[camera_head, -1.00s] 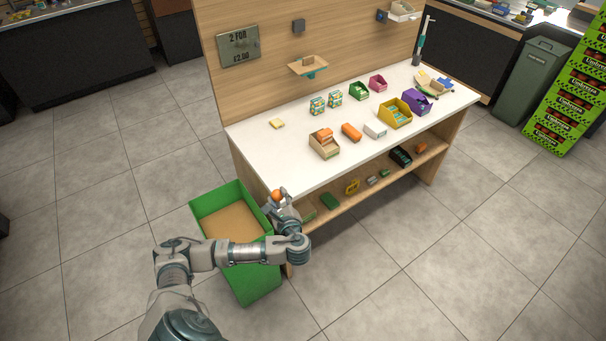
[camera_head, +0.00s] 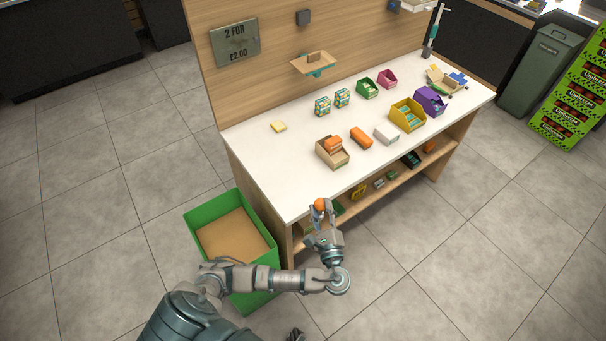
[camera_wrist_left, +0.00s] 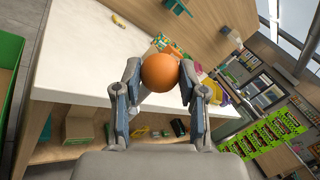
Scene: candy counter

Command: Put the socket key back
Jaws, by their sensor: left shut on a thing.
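My left gripper (camera_head: 319,209) is shut on an orange round thing (camera_head: 320,204), held near the front edge of the white counter (camera_head: 285,190). In the left wrist view the orange thing (camera_wrist_left: 160,72) sits between the two fingertips (camera_wrist_left: 160,85) and looks like a ball or round knob. I cannot make out a socket key elsewhere.
Candy boxes, among them a yellow box (camera_head: 407,128), stand on the counter. A small shelf (camera_head: 313,64) is on the wood back panel. A green bin (camera_head: 200,213) stands at the counter's left end. A lower shelf holds small goods. The counter's front left is clear.

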